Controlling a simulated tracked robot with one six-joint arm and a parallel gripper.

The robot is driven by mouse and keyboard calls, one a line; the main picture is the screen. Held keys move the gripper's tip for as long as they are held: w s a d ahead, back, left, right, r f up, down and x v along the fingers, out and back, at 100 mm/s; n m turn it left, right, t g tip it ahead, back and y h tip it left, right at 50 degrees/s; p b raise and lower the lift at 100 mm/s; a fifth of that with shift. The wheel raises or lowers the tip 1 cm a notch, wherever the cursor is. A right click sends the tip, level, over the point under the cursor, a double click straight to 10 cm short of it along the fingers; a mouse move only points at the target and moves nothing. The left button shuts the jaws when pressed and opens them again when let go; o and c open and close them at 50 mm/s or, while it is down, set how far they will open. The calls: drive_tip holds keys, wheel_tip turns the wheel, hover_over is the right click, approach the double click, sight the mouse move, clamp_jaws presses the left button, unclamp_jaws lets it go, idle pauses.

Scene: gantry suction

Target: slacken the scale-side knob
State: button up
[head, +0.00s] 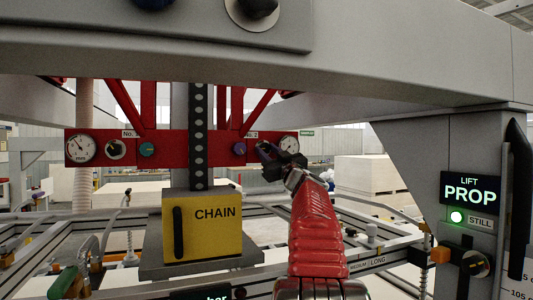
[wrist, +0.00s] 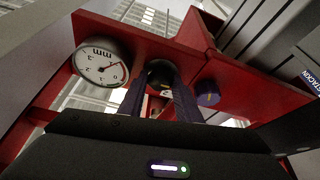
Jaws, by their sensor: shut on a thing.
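A red beam (head: 185,150) carries two groups of knobs and dials. In the right group, under the No. 2 label, are a purple knob (head: 239,148) and a round white dial (head: 289,146). My gripper (head: 266,152) reaches up to the beam between them and hides the knob there. In the wrist view that black knob (wrist: 160,72) sits between the tips of my gripper (wrist: 160,88), which is shut on it. The dial (wrist: 101,63), marked mm, is beside it on the left. The purple knob (wrist: 207,93) is on the right, clear of the fingers.
The left group has a dial (head: 81,148), a black knob (head: 115,149) and a teal knob (head: 147,149). A yellow CHAIN block (head: 215,238) hangs below the beam, left of my arm. A grey post with a lit PROP sign (head: 469,193) stands at the right.

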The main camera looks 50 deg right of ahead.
drive_tip(key=shift+a+r+n+y, duration=0.1)
drive_tip(key=shift+n+y, duration=0.45)
drive_tip(key=shift+n, duration=0.5)
drive_tip(key=shift+a+r+n+y, duration=0.1)
drive_tip(key=shift+n+y, duration=0.45)
drive_tip(key=shift+n, duration=0.5)
drive_tip(key=shift+t, duration=0.3)
drive_tip(key=o, duration=0.8)
drive_tip(key=shift+w, duration=0.1)
drive_tip(key=shift+d+f, duration=0.1)
drive_tip(key=shift+s, duration=0.25)
drive_tip(key=v, duration=1.3)
drive_tip(key=shift+s, duration=0.2)
